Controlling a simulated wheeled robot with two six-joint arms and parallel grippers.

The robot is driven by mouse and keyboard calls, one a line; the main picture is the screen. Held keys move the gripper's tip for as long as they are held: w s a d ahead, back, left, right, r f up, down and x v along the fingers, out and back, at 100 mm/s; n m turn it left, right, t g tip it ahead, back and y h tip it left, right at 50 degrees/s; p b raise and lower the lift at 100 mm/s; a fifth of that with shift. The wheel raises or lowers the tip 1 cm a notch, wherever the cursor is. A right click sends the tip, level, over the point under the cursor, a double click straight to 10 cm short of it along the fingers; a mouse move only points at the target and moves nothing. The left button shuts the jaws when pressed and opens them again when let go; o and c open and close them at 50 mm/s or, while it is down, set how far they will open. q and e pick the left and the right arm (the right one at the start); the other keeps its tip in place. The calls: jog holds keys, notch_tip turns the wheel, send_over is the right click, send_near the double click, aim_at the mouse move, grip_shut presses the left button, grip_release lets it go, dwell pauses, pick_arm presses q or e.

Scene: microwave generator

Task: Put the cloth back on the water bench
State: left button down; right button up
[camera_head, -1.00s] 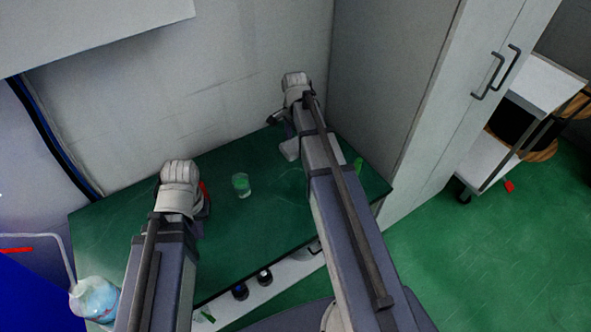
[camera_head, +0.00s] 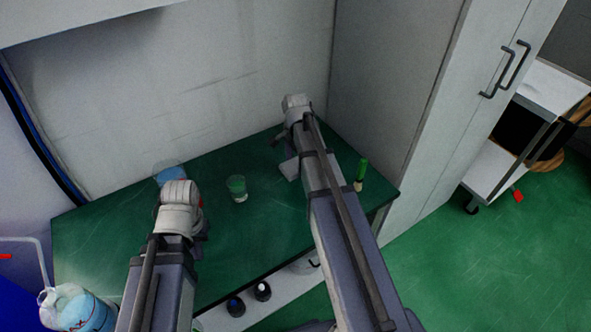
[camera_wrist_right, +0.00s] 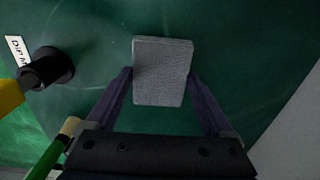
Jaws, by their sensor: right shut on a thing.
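The cloth (camera_wrist_right: 162,72) is a flat, pale grey rectangular pad in the right wrist view. My right gripper (camera_wrist_right: 162,88) is shut on it, with a dark purple finger at either side and the dark green bench top (camera_wrist_right: 235,50) behind it. In the head view, my right gripper (camera_head: 290,155) is over the back right of the green bench (camera_head: 270,225), partly hidden by its own arm. My left gripper (camera_head: 200,215) is over the left part of the bench. Its fingers are mostly hidden behind the wrist.
A cup of green liquid (camera_head: 237,188) stands between the arms. A blue see-through container (camera_head: 168,172) is behind my left wrist. A green-and-tan stick (camera_head: 361,175) stands at the right edge. The tall cabinet (camera_head: 420,130) bounds the right.

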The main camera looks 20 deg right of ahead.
pick_arm(q)
jog(key=shift+f, duration=0.7)
pick_arm(e)
jog(key=shift+f, duration=0.75)
pick_arm(q)
jog(key=shift+r, duration=0.15)
pick_arm(e)
jog(key=shift+r, duration=0.15)
pick_arm(q)
jog(key=shift+f+b, duration=0.2)
jog(key=shift+b, duration=0.1)
pick_arm(e)
jog(key=o, duration=0.7)
jog(key=shift+f, duration=0.2)
jog(key=shift+o, duration=1.1)
pick_arm(q)
jog(key=shift+r, duration=0.1)
pick_arm(e)
jog(key=shift+r, duration=0.1)
